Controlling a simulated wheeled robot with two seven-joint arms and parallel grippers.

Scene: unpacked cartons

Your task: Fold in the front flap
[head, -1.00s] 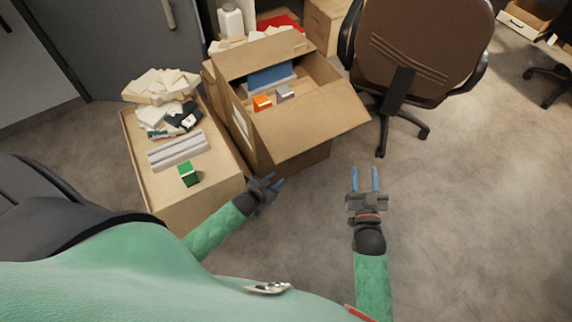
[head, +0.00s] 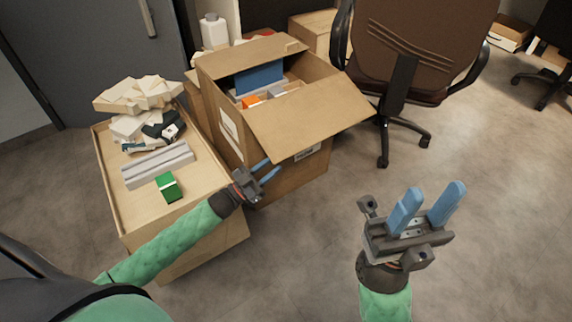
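The open cardboard carton (head: 290,172) stands on the floor left of the office chair. Its front flap (head: 312,118) is folded outward and slopes down toward me on the right. The back flap (head: 245,54) stands raised. Inside are a blue item (head: 259,78), an orange box (head: 250,102) and a grey item. My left gripper (head: 268,171) is open and empty, close to the carton's lower front-left corner, below the flap; I cannot tell whether it touches. My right gripper (head: 429,208) is open and empty, raised over bare floor to the right of the carton.
The office chair (head: 404,50) stands behind right. The floor (head: 480,160) at right is clear.

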